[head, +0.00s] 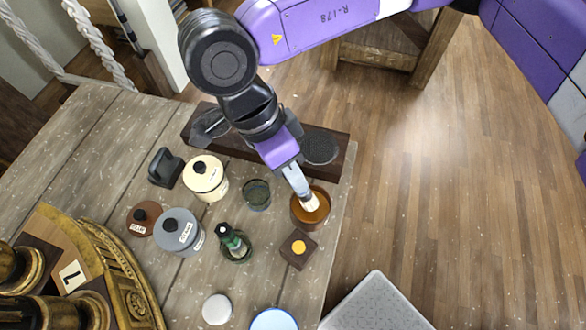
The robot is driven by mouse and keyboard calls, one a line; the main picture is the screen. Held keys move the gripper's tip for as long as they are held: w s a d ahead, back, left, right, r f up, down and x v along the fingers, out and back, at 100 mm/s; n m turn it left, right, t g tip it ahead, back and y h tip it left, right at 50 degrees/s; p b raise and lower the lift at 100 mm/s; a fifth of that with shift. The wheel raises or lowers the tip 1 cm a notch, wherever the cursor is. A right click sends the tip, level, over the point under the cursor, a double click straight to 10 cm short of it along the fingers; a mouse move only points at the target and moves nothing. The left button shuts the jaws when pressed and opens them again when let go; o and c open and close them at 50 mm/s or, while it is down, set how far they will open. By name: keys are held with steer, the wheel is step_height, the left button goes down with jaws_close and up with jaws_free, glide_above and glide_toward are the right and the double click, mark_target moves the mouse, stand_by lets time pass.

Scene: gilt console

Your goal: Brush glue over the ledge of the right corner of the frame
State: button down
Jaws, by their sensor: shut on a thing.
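My gripper (287,163) is shut on a brush (298,183) with a silver-grey ferrule and pale bristles, pointing down to the right. The bristles are at the mouth of an amber pot (324,204) near the table's right edge; I cannot tell how deep they reach. A brown-lidded pot (139,226) has a small label that is hard to read.
A cream pot (204,184), grey pot (177,238), dark glass jar (257,195), green bottle (236,247) and brown block (297,256) crowd the wooden table (130,135). A dark rack (343,158) stands behind the amber pot. A grey tray (375,305) is at the lower right.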

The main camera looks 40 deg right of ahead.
steer(key=shift+f+b, duration=0.65)
steer(key=shift+b, duration=0.4)
stand_by(2.6)
steer(key=shift+r+p, duration=1.4)
steer(key=shift+r, duration=2.2)
